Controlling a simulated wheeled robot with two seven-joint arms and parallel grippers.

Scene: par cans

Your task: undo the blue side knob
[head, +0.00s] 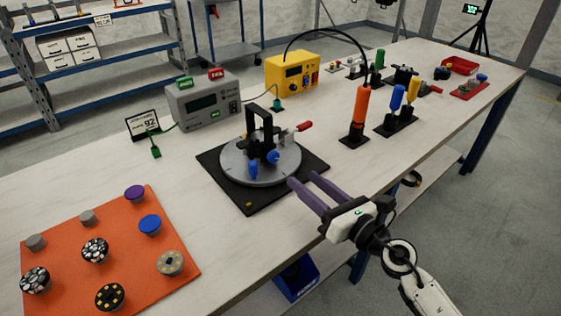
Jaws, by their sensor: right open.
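A black upright bracket (266,125) stands on a round grey plate (235,167), which sits on a black square base (250,201) on the table. A small round blue knob (273,157) is low on the near side of the bracket. A longer blue piece (253,169) is just left of it, and a red-tipped handle (304,126) sticks out to the right. My right gripper (301,179) is open and empty, its two purple-grey fingers pointing at the plate from the lower right. Its tips are near the base's right edge, apart from the blue knob. My left gripper is not in view.
An orange mat (62,252) with several round caps lies at left. A grey meter box (203,100) and a yellow box (292,73) stand behind the plate. An orange-handled tool (360,112) and other upright tools stand to the right.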

